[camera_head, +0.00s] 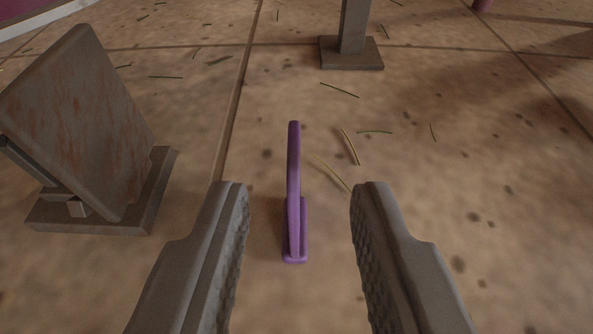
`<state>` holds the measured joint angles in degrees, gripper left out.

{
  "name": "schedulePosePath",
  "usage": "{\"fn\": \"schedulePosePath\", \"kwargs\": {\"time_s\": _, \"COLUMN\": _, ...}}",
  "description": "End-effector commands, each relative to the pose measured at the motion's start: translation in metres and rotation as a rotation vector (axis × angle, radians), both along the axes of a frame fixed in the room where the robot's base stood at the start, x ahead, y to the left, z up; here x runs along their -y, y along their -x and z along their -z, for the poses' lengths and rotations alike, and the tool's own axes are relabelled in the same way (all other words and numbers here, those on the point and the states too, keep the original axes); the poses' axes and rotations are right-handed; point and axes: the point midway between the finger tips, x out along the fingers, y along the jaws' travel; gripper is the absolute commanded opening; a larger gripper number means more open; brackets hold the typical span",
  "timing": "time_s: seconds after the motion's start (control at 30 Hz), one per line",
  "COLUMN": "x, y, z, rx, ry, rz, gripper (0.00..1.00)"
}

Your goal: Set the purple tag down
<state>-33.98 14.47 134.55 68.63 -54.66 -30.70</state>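The purple tag (294,200) is a thin upright piece seen nearly edge-on, with a small foot at its base. It appears to stand on the tiled floor in the middle of the view. My gripper (298,190) is open, with one ridged finger on each side of the tag. There is a clear gap between the tag and each finger, and neither finger touches it.
A rusty tilted plate (85,130) on a dark base stands at the left. A grey post on a square foot (351,54) stands at the back. Bits of herb stalk lie scattered on the tiles. The floor right of the tag is otherwise clear.

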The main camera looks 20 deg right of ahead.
Motion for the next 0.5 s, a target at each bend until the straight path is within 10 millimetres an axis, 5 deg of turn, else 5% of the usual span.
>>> {"fn": "schedulePosePath", "kwargs": {"time_s": 0.5, "x": 0.013, "y": -0.038, "z": 0.015, "rx": 0.0, "ry": 0.0, "rz": 0.0, "gripper": 0.31}}
